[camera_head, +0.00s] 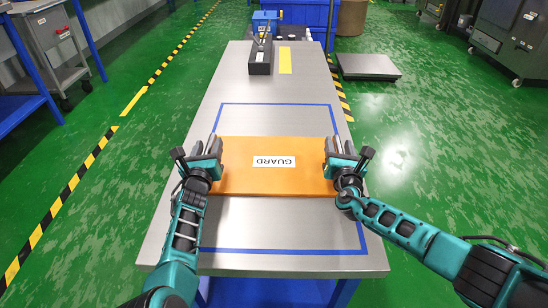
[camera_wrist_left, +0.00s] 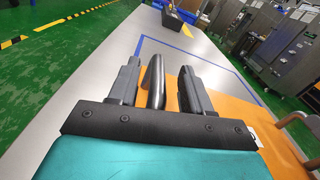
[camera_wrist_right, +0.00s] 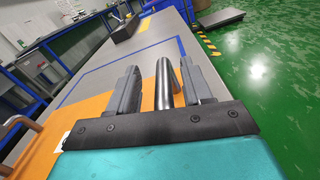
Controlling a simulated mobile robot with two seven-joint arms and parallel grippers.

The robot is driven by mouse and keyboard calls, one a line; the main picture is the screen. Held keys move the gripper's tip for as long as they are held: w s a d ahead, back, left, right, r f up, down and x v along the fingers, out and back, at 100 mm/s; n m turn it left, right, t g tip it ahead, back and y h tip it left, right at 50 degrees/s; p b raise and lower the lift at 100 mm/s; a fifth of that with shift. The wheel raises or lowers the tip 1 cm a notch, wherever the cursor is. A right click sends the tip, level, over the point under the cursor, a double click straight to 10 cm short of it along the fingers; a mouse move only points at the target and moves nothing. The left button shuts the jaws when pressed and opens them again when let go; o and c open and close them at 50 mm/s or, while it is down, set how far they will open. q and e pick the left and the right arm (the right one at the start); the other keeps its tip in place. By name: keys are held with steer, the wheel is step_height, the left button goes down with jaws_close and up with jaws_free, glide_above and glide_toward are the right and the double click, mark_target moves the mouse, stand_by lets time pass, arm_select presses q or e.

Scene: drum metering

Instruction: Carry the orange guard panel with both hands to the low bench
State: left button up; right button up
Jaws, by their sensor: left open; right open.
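The orange guard panel (camera_head: 272,182) lies flat on the steel table (camera_head: 280,217), inside a blue tape outline, with a white "GUARD" label that reads upside down. It has a metal handle at its left end and another at its right end. My left gripper (camera_head: 212,148) is open, with the left handle (camera_wrist_left: 153,80) between its fingers. My right gripper (camera_head: 334,148) is open, with the right handle (camera_wrist_right: 165,82) between its fingers. Whether any finger touches a handle cannot be told. The low bench cannot be made out for certain.
A black tray (camera_head: 261,58) and a yellow strip (camera_head: 285,60) are at the table's far end. A low grey platform (camera_head: 368,66) stands on the green floor to the right. Blue shelving is at the left. Floor on both sides is mostly clear.

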arm_select(q)
steer(key=shift+a, duration=0.15)
arm_select(e)
steer(key=shift+d, duration=0.1)
arm_select(q)
steer(key=shift+r, duration=0.5)
step_height(320, 180, up, 5)
steer(key=shift+a+r, duration=0.1)
steer(key=shift+r, duration=1.9)
arm_select(e)
steer(key=s, duration=1.2)
